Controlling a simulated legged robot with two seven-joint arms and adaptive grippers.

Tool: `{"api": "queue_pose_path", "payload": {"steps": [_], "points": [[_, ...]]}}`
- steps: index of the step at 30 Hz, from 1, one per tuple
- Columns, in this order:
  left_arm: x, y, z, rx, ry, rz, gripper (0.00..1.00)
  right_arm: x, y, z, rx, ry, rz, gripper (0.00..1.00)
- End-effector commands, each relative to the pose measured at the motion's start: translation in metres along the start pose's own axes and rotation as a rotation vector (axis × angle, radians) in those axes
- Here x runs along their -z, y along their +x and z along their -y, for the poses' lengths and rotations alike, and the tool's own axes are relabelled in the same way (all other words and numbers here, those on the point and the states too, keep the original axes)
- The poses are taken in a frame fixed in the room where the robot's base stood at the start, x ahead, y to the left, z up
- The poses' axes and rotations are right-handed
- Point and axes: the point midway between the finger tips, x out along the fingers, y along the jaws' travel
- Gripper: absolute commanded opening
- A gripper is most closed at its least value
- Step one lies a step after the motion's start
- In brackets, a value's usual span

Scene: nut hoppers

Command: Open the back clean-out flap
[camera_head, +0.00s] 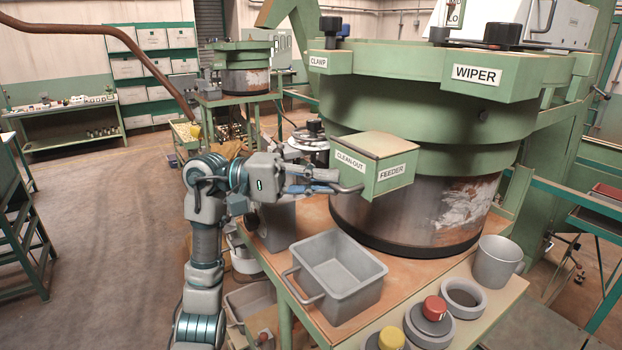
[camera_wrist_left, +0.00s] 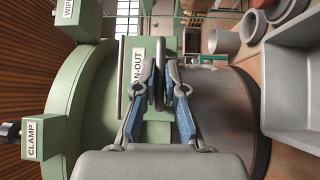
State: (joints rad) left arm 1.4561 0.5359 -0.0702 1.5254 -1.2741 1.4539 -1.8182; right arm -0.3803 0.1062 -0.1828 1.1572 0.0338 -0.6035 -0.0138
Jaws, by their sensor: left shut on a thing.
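The green hopper (camera_head: 430,125) has a box on its side with a CLEAN-OUT face (camera_head: 352,168) and a FEEDER face (camera_head: 392,178). A grey handle (camera_head: 350,189) sticks out at the CLEAN-OUT face. My left gripper (camera_head: 333,188) reaches it from the left and is shut on this handle. In the left wrist view, the blue-padded fingers (camera_wrist_left: 161,103) close on both sides of the dark handle bar (camera_wrist_left: 161,62). The bar and fingers partly cover the CLEAN-OUT label (camera_wrist_left: 137,67). I cannot tell whether the flap stands ajar. My right gripper is not in view.
A grey bin (camera_head: 338,272) sits on the table below my left gripper. A grey mug (camera_head: 497,262), round grey pots and red and yellow lids (camera_head: 434,308) stand at the table's front right. CLAMP (camera_head: 319,63) and WIPER (camera_head: 477,75) boxes jut out above.

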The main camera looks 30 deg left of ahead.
Motion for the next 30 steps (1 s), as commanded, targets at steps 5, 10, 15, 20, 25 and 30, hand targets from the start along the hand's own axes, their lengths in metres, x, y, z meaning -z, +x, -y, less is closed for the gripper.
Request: {"api": "queue_pose_path", "payload": {"steps": [5,10,15,20,25,30], "points": [[-0.0051,0.003,-0.0035,-0.005,0.008,0.013,0.0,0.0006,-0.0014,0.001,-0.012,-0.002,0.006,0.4],[-0.0053,0.0026,-0.0043,-0.007,0.009,0.012,0.0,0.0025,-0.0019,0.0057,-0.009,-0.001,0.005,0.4],[-0.0052,0.0024,-0.0048,-0.008,0.009,0.012,0.0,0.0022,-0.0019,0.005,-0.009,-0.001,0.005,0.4],[-0.005,0.0024,-0.0051,-0.009,0.009,0.011,0.0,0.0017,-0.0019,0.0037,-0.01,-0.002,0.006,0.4],[-0.0048,0.0024,-0.0052,-0.009,0.009,0.011,0.0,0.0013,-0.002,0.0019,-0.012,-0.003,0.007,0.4],[-0.0051,0.0031,-0.0064,-0.002,0.002,0.011,0.0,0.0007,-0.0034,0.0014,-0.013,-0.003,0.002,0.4]]}}
